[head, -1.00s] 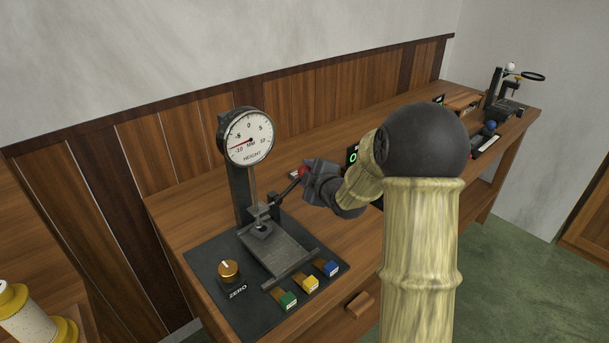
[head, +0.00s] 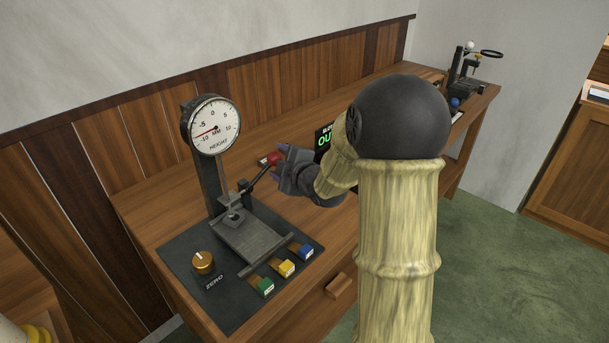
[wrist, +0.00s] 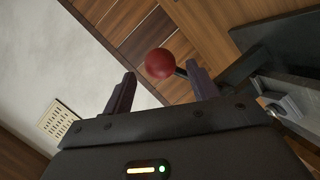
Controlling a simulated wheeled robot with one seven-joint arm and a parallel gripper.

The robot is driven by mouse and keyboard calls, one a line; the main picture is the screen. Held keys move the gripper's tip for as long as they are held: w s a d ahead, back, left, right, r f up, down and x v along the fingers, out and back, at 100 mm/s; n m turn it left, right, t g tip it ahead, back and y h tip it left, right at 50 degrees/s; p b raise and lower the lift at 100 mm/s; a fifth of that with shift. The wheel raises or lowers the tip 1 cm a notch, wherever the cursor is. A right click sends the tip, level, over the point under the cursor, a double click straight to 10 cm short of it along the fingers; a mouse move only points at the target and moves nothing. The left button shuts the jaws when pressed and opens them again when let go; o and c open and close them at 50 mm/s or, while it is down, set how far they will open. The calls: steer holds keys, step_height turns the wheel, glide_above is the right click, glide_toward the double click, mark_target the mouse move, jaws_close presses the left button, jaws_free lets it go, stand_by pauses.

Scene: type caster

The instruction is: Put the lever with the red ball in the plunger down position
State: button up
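The lever (head: 259,177) is a thin dark rod that rises to the right from the gauge stand and ends in a red ball (head: 274,158). In the wrist view the red ball (wrist: 159,63) shows just beyond and between my fingertips, with the rod behind it. My gripper (head: 284,160) is beside the ball; in the wrist view its two fingers (wrist: 160,82) are apart with a gap between them. The height gauge (head: 213,126) has a round white dial on a dark column. The plunger (head: 233,212) is low over the grey plate (head: 250,240).
A gold ZERO knob (head: 203,262) and green (head: 265,286), yellow (head: 287,268) and blue (head: 306,251) blocks sit on the dark base. A display with green characters (head: 323,142) stands behind my arm. Another stand (head: 465,80) is at the far end of the bench.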

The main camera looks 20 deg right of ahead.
steer(key=v, duration=1.3)
steer(key=shift+s, duration=0.3)
steer(key=shift+w, duration=0.1)
